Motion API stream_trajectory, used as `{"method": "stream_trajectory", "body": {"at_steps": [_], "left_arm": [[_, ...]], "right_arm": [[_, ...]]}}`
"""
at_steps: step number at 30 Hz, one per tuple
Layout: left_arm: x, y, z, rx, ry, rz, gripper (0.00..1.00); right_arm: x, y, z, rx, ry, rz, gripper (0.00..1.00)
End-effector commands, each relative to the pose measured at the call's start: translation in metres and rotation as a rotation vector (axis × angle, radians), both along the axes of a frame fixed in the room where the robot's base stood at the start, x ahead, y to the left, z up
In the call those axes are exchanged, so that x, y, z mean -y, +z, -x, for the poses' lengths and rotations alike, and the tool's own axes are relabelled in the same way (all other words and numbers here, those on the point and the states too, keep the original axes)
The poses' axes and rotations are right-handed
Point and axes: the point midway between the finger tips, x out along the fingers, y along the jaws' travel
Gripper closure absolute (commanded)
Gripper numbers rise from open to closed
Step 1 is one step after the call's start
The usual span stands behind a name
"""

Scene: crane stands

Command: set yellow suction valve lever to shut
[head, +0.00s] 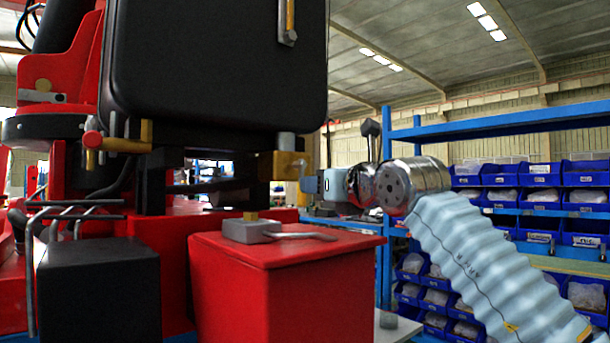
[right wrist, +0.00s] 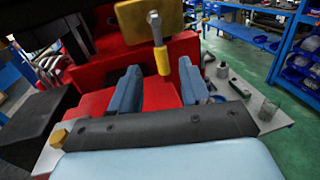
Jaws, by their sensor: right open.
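A yellow valve block (head: 284,164) sits below the black tank at the right side of the red machine. A thin bent lever (head: 302,178) hangs from its right end. In the right wrist view the block (right wrist: 133,22) is at the top, and the lever's yellow grip (right wrist: 163,62) hangs down from a silver stem. My right gripper (head: 312,184) is just right of the lever. In the right wrist view its blue fingers (right wrist: 160,68) are open, with the lever's end seen between their tips. Contact cannot be told. My left gripper is out of view.
A red box (head: 285,290) with a grey lever (head: 270,232) on top stands below my right gripper. A black box (head: 95,290) is at left. Blue shelving with bins (head: 540,175) is behind at right.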

Motion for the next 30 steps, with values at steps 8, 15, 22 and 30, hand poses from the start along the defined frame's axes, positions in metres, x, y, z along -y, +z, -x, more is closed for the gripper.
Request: {"method": "stream_trajectory", "body": {"at_steps": [8, 15, 22, 30], "left_arm": [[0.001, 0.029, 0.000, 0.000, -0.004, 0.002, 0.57], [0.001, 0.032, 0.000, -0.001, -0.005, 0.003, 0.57], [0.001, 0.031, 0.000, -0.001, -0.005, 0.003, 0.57], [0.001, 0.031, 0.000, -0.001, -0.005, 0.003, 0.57]], "right_arm": [[-0.021, 0.004, -0.045, 0.000, 0.000, -0.001, 0.54], [-0.026, 0.000, -0.055, 0.000, 0.000, 0.001, 0.54], [-0.026, 0.000, -0.055, 0.000, 0.000, 0.001, 0.60], [-0.026, 0.000, -0.055, 0.000, 0.000, 0.001, 1.00]]}}
